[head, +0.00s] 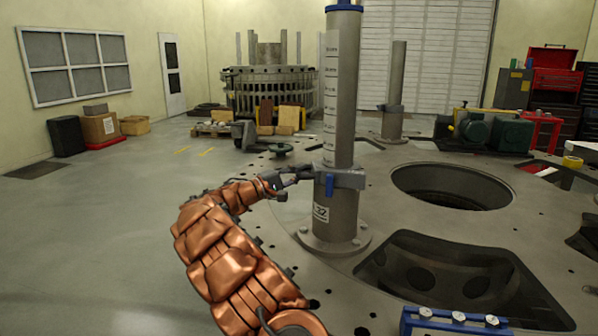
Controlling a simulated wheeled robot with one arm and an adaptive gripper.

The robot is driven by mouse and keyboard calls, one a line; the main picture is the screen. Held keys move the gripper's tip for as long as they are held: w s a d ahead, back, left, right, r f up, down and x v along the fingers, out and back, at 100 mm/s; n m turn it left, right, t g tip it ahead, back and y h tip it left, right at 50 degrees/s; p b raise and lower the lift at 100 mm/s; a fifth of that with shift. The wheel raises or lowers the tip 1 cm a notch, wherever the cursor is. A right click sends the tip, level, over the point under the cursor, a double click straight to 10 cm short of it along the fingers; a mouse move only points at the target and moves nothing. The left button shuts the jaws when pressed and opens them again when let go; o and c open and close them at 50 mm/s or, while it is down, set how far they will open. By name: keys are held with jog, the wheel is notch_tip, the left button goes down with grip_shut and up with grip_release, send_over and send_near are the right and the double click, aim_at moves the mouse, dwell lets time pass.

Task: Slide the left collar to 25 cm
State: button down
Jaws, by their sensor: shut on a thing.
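The left collar (347,178) is a grey ring around the near upright post (345,120), low on it and a little above the post's bolted base. A small blue lever (330,187) shows on the collar's front. The post carries a white scale strip (331,90) with marks too small to read surely, and a label sits below the collar. My gripper (303,173) reaches in from the left and is shut on the left side of the collar. The exact contact between fingers and collar is small and partly hidden.
The post stands on a wide round plate (290,200) with large openings. A second post (396,80) with its own collar (391,108) stands farther back. A blue fixture (455,322) lies at the front edge. A green machine (490,130) is at back right.

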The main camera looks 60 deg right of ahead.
jog(key=shift+f, duration=0.35)
jog(key=c, duration=1.1)
grip_release()
jog(key=shift+r, duration=0.1)
jog(key=shift+a, duration=0.1)
jog(key=v, duration=1.2)
